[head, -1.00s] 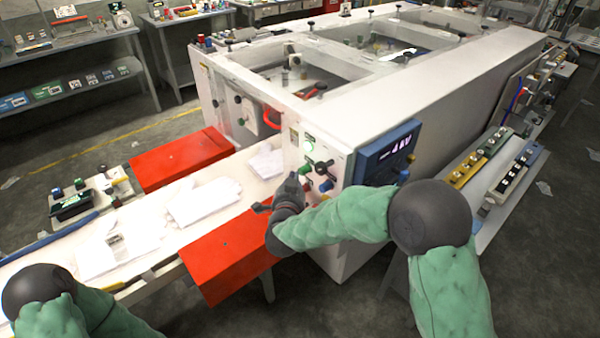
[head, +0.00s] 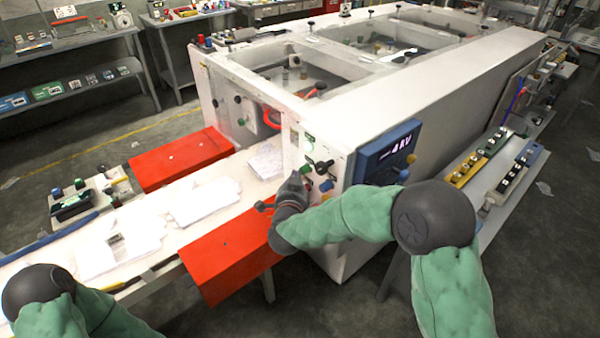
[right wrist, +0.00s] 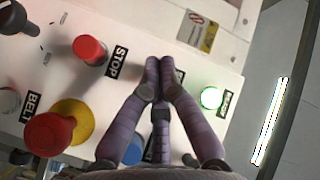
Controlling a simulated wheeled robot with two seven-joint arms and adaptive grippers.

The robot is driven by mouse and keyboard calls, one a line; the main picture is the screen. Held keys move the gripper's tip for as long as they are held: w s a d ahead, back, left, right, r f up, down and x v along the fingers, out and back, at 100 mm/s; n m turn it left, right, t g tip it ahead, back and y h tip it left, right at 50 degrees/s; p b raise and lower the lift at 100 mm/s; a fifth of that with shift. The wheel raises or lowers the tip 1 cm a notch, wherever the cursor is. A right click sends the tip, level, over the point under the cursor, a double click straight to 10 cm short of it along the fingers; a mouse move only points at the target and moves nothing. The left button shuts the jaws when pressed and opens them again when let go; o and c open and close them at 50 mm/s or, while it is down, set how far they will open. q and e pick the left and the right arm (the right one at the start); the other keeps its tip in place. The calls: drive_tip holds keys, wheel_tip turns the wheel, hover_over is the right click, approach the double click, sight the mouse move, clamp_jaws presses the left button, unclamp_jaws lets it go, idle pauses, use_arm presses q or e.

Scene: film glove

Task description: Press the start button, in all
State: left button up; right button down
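The control panel (head: 319,165) is on the front end of the white machine. The green start button (head: 306,169) sits below a green lamp (head: 308,141) and above a red button (head: 308,184). My right gripper (head: 297,180) is close in front of the green button, fingertips toward the panel. In the right wrist view its fingers (right wrist: 160,65) are together, with nothing seen between them. They hide the start button and part of its label there, between the red STOP button (right wrist: 89,49) and the lit lamp (right wrist: 211,97). Contact cannot be told. My left gripper is out of view.
A red and yellow emergency knob (right wrist: 50,133) is near STOP. A black knob (head: 322,165) and blue button (head: 326,186) flank the start button. White gloves (head: 203,200) lie on the conveyor.

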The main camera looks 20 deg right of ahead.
idle(0.3)
drive_tip(key=shift+s+a, duration=0.3)
drive_tip(key=shift+a, duration=0.5)
drive_tip(key=a, duration=0.1)
drive_tip(key=s+a, duration=0.1)
drive_tip(key=a, duration=0.1)
drive_tip(key=a+p, duration=0.1)
drive_tip(key=shift+s+a, duration=0.35)
idle(0.6)
